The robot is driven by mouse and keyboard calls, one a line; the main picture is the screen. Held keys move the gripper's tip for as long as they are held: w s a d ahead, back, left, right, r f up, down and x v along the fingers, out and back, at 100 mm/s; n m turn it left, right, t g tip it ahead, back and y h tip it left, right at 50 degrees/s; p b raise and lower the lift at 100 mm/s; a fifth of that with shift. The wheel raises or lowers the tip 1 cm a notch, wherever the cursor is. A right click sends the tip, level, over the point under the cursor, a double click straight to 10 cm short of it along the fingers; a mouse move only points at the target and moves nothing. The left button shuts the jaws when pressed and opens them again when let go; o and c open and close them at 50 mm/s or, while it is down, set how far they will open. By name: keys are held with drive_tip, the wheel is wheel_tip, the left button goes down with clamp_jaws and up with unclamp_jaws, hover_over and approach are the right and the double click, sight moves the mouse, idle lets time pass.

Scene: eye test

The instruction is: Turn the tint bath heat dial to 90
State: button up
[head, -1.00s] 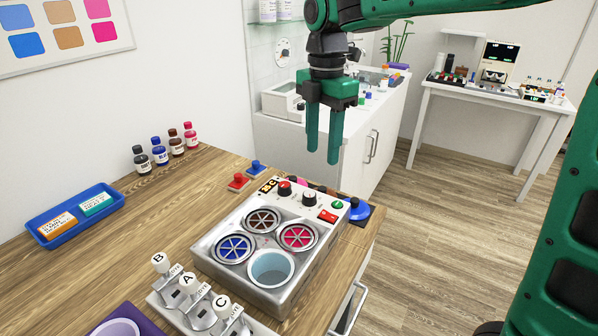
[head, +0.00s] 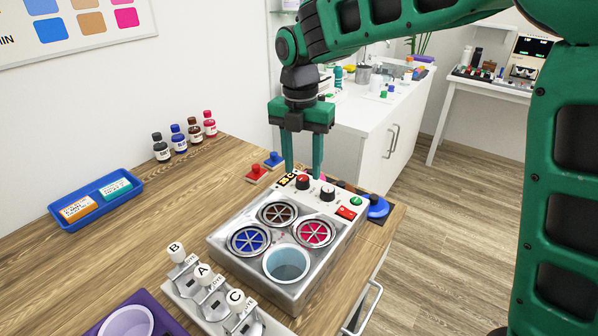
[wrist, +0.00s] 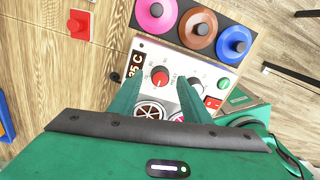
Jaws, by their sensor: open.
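The tint bath (head: 225,250) is a metal box on the wooden bench with several round wells. Its back panel carries a red dial (head: 302,182), a black dial (head: 328,193), a green button (head: 355,201) and a red switch (head: 346,213). A small display (wrist: 136,65) beside the red dial reads 35 C in the wrist view. My gripper (head: 303,172) is open and empty, pointing down over the panel. In the wrist view the red dial (wrist: 160,76) lies between the fingertips; contact cannot be told. The dial labels are too small to read.
Stamps marked B, A and C stand on a rack (head: 185,290) in front of the bath. A blue tray (head: 68,217) and several bottles (head: 180,140) are at left. Round-knobbed pucks on a dark mat (wrist: 249,55) sit just behind the panel. A red stamp (head: 257,173) is nearby.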

drive_tip(key=shift+f, duration=1.2)
drive_tip(key=c, duration=1)
drive_tip(key=shift+a, duration=0.15)
drive_tip(key=shift+c, duration=0.2)
